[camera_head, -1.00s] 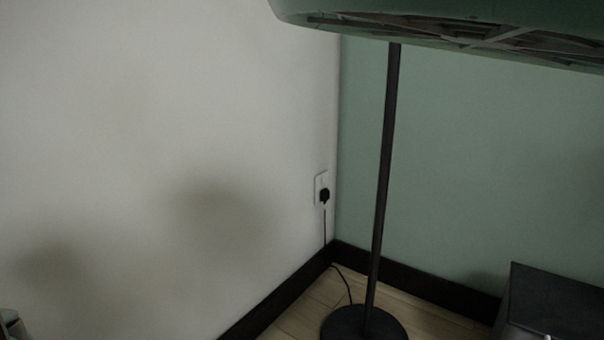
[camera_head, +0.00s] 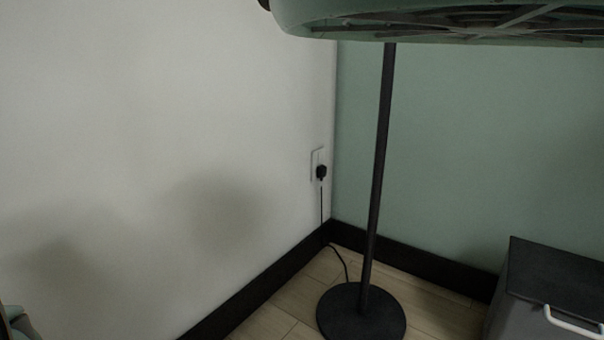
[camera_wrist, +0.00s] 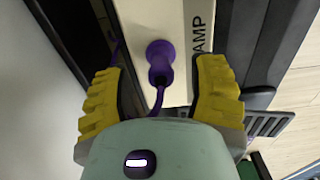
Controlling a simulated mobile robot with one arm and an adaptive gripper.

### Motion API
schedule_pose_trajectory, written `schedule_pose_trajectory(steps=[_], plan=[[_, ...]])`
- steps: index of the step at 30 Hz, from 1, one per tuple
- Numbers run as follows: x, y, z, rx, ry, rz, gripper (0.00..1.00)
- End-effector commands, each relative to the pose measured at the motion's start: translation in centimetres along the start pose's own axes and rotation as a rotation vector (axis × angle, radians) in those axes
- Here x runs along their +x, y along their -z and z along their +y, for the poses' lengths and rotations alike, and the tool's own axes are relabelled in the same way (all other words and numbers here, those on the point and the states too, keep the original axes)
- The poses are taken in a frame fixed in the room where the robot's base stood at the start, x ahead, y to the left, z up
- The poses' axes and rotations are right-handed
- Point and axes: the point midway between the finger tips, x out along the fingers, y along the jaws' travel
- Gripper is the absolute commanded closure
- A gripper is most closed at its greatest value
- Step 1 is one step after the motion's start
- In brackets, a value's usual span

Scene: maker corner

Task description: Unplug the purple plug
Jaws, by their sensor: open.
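The purple plug (camera_wrist: 159,58) shows only in the wrist view. It sits in a cream-white strip (camera_wrist: 179,20) that carries the letters "AMP". Its purple cord (camera_wrist: 158,98) runs down from the plug towards my gripper's palm and goes out of sight there. My gripper (camera_wrist: 160,75) is open, with one yellow ridged finger on each side of the plug and cord. Gaps show between the plug and both fingers, and nothing is held. The head view shows neither the purple plug nor the fingers.
In the head view, a black plug (camera_head: 321,172) sits in a wall socket (camera_head: 315,158). Its cord runs to a lamp pole (camera_head: 378,160) on a round black base (camera_head: 361,314). A dark cabinet (camera_head: 553,272) stands at right. Dark panels flank the strip in the wrist view.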

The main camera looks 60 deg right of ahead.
Motion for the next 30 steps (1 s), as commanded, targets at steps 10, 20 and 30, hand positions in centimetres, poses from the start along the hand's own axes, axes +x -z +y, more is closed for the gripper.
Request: schedule_pose_trajectory(steps=[10, 20, 30], plan=[[3.0, 0.1, -0.1, -0.002, 0.0, 0.001, 0.43], [2.9, 0.1, -0.1, -0.004, 0.0, 0.001, 0.43], [2.9, 0.2, -0.1, -0.005, 0.0, 0.002, 0.43]])
